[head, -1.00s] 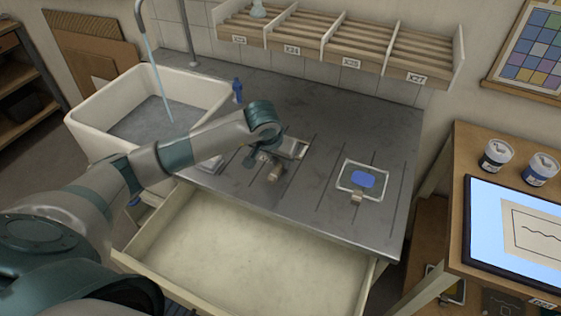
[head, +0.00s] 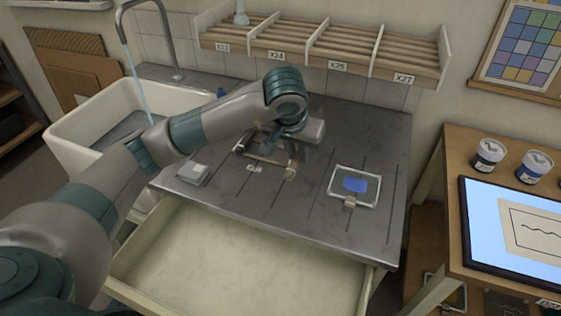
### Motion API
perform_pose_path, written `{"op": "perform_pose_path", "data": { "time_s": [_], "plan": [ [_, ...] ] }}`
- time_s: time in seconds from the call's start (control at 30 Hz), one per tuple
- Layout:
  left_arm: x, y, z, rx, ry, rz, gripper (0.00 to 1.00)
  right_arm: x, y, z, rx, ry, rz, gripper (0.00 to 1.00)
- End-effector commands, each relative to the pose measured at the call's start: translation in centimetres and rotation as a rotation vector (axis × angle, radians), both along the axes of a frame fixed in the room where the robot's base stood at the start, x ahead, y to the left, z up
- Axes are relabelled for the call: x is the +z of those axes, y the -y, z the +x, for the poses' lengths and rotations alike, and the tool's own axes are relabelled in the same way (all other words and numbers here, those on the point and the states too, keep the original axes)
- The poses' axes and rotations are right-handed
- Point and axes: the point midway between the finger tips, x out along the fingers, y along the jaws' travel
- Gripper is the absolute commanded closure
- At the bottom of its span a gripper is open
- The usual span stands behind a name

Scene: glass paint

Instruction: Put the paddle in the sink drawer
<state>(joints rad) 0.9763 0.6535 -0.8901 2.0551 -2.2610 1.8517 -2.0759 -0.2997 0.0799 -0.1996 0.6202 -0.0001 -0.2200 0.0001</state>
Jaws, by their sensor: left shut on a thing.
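My left gripper (head: 270,150) is over the metal counter, shut on the paddle, a flat piece with a pale wooden end (head: 290,173). My wrist and fingers hide much of the paddle, and its outline is hard to make out. It appears just above the counter top, but the exact gap cannot be told. The sink drawer (head: 225,262) is pulled open below the counter's front edge; its visible floor is bare. My right gripper is not in view.
A white sink (head: 75,140) with running water stands at the left. On the counter (head: 310,218) are a small grey block (head: 194,174) and a clear framed plate (head: 340,190) with a blue patch (head: 355,184). A slatted rack (head: 315,48) hangs behind.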

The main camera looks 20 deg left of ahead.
Motion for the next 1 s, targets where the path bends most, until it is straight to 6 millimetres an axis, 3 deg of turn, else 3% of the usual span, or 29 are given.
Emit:
{"op": "perform_pose_path", "data": {
  "time_s": [0.13, 0.33, 0.5, 1.0],
  "plan": [
    [1.0, 1.9, 0.0, -0.002, 0.003, -0.001, 1.00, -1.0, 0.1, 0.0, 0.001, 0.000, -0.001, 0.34],
    [1.8, 3.1, -0.1, 0.000, 0.000, 0.000, 1.00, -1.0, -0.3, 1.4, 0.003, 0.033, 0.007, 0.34],
    [2.0, 3.3, -0.1, 0.000, 0.000, 0.000, 1.00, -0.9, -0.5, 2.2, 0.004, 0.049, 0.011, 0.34],
    [2.0, 3.1, -0.3, -0.001, 0.002, 0.001, 1.00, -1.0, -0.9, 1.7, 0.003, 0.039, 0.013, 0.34]
  ]
}}
